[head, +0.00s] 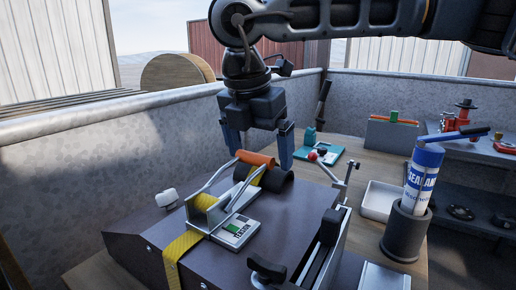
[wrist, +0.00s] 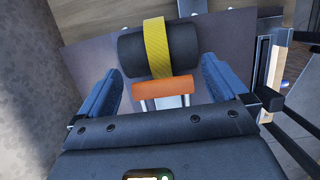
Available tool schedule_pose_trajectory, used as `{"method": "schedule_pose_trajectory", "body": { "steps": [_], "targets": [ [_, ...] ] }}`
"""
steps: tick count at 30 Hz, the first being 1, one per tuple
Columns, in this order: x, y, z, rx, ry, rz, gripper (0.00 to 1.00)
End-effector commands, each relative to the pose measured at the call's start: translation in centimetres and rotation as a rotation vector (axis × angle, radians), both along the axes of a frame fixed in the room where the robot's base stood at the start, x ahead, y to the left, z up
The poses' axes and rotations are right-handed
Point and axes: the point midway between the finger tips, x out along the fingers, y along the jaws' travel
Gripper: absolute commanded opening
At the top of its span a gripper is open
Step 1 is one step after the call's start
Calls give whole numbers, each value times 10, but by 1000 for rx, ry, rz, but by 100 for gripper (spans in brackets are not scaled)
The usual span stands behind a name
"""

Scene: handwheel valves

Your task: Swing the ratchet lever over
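The ratchet lever is a metal frame with an orange grip (head: 256,158) at its upper end, standing up from the ratchet body (head: 205,206) on a dark box. A yellow strap (head: 182,250) runs through the ratchet and over a black roller (head: 276,186). My gripper (head: 258,153) hangs above with its blue fingers spread wide, one on each side of the orange grip. In the wrist view the orange grip (wrist: 163,88) lies between the open fingers (wrist: 165,85), clear of both. The strap (wrist: 155,48) and the black roller (wrist: 146,53) show beyond it.
A label plate (head: 237,231) lies beside the ratchet on the dark box (head: 135,233). To the right are a clamp rail (head: 318,250), a sealant tube (head: 424,175) in a dark cup (head: 404,232) and a white tray (head: 382,199). A grey wall stands at the left.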

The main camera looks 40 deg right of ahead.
Motion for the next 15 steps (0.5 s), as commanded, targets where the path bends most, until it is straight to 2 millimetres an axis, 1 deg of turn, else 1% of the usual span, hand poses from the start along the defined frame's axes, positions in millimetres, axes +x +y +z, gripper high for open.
{"method": "schedule_pose_trajectory", "body": {
  "steps": [5, 15],
  "targets": [
    [0, 1, 8, 0, -1, 1, 100],
    [0, 1, 39, 0, -1, 0, 100]
  ]
}}
